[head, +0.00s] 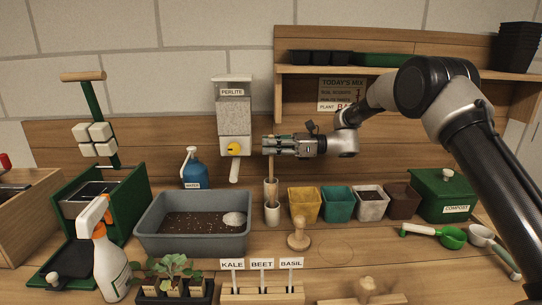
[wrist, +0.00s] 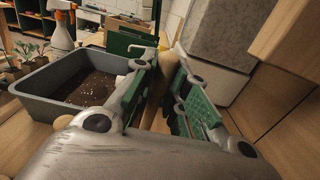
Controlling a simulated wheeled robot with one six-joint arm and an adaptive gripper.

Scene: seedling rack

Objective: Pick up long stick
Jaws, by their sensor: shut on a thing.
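The long stick (head: 271,168) is a thin, upright wooden rod in the head view, right of the perlite dispenser.
The perlite dispenser (head: 235,112) stands close left of my gripper. A grey soil tub (head: 152,238) is at left front. Several coloured pots, including a yellow one (head: 305,205), line the right. A wooden stamp (head: 299,236) and labelled rack (head: 262,295) stand in front.

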